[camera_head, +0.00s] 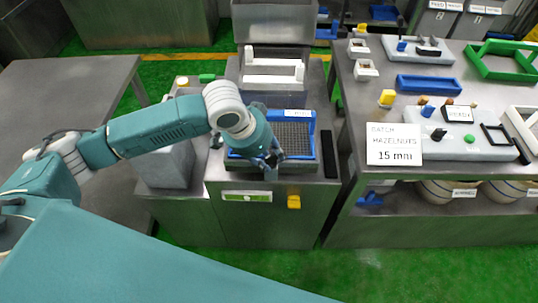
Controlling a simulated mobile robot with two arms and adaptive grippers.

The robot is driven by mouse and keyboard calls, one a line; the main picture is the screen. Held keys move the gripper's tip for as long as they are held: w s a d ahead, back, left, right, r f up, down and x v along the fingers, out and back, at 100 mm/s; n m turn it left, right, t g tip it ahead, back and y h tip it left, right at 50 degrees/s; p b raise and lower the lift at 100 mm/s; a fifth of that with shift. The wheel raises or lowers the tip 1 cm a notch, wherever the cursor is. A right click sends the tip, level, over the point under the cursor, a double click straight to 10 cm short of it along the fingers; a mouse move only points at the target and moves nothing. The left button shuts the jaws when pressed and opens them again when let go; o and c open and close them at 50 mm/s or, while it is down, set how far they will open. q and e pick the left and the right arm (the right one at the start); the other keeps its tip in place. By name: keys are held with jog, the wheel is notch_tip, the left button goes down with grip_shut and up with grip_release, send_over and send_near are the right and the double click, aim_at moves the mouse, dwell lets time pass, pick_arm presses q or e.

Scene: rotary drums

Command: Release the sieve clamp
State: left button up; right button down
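The sieve, a dark mesh in a blue frame (312,128), sits in the steel machine in the middle of the view. My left arm reaches across it from the left. My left gripper (271,168) points down at the sieve's front left part and hides some of it. Its fingers are small and dark, so I cannot tell whether they are open or shut, or whether they touch anything. A yellow knob or handle (293,202) is on the machine's front face, right of a green-and-white label. I cannot make out for certain which part is the clamp. My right gripper is not in view.
A steel bench (345,205) on the right carries a sign (394,144) reading "BATCH HAZELNUTS 15 mm", a grey control box (470,140), a blue tray (430,84) and a green frame (500,62). A bare steel table (60,85) stands left. Green floor is clear in front.

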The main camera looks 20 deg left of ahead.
pick_arm(q)
grip_shut()
jog(key=shift+a+r+m+p, duration=0.15)
jog(key=shift+r+m+p, duration=0.1)
jog(key=shift+m+p, duration=0.7)
jog(key=shift+w+m+g+h+p, duration=0.1)
jog(key=shift+m+g+h+p, duration=0.4)
jog(key=shift+p, duration=0.45)
jog(key=shift+w+a+f+m+g+p, duration=0.1)
jog(key=shift+m+g+p, duration=0.2)
jog(key=shift+m+p, duration=0.6)
jog(key=shift+m+g+h, duration=0.3)
jog(key=shift+m+h, duration=0.1)
jog(key=shift+m, duration=0.95)
jog(key=shift+w+a, duration=0.1)
